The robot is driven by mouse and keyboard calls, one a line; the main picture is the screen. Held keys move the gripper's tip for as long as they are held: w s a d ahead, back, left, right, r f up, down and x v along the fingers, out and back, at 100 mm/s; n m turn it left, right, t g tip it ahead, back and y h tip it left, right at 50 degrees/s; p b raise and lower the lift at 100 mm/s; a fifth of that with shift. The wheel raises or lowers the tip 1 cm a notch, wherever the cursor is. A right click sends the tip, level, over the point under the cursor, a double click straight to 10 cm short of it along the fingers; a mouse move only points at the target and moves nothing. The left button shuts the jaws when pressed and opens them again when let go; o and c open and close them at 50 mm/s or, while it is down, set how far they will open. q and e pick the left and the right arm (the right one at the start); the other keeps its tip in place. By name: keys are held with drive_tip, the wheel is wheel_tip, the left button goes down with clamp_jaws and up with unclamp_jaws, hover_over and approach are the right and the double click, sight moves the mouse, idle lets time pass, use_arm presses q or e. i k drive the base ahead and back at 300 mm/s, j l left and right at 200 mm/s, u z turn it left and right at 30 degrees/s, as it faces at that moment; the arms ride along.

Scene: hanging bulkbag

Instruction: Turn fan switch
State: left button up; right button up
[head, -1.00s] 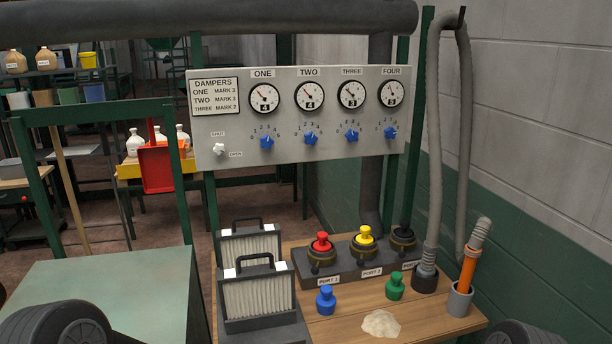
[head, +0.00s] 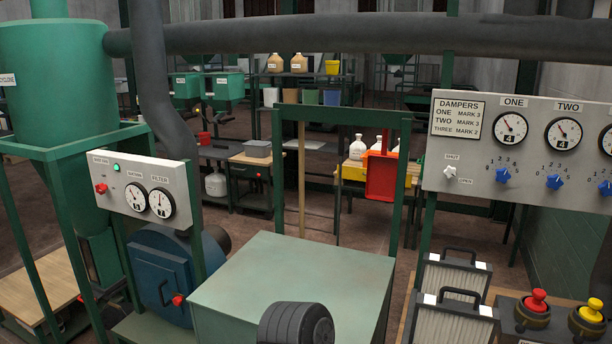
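A small grey panel (head: 146,213) on the left carries a red knob (head: 101,188) at its left side and a green lamp (head: 117,168) above it. The label over the lamp is too small to read surely. The panel has two round gauges, suction (head: 135,196) and filter (head: 162,203). Below it is a blue round housing (head: 160,268) with a handle and a second red knob (head: 178,300).
A green box (head: 275,275) stands right of the blue housing. A dark vertical pipe (head: 165,110) comes down behind the small panel. The dampers panel (head: 520,190), grey filters (head: 452,290) and red (head: 536,303) and yellow (head: 590,312) plugs are at the right.

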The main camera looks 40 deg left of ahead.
sight(101, 189)
drive_tip(key=u, duration=2.2)
drive_tip(key=z, duration=0.35)
drive_tip(key=i+j+z, duration=0.1)
drive_tip(key=j+z, duration=0.15)
drive_tip(key=z, duration=0.2)
drive_tip(key=i+j+z, duration=0.1)
drive_tip(key=j+z, duration=0.15)
drive_tip(key=z, duration=0.2)
drive_tip(key=j+z, duration=0.25)
drive_tip(key=z, duration=0.2)
drive_tip(key=j+z, duration=0.1)
drive_tip(key=j, duration=0.4)
drive_tip(key=j+z, duration=0.1)
drive_tip(key=j, duration=0.4)
drive_tip(key=k+j+z, duration=0.1)
drive_tip(key=j, duration=0.4)
drive_tip(key=k+j+z, duration=0.1)
drive_tip(key=j, duration=0.35)
drive_tip(key=k+j, duration=0.1)
drive_tip(key=j, duration=0.4)
drive_tip(key=k+j+z, duration=0.15)
drive_tip(key=j, duration=0.35)
drive_tip(key=j+z, duration=0.1)
drive_tip(key=j, duration=0.4)
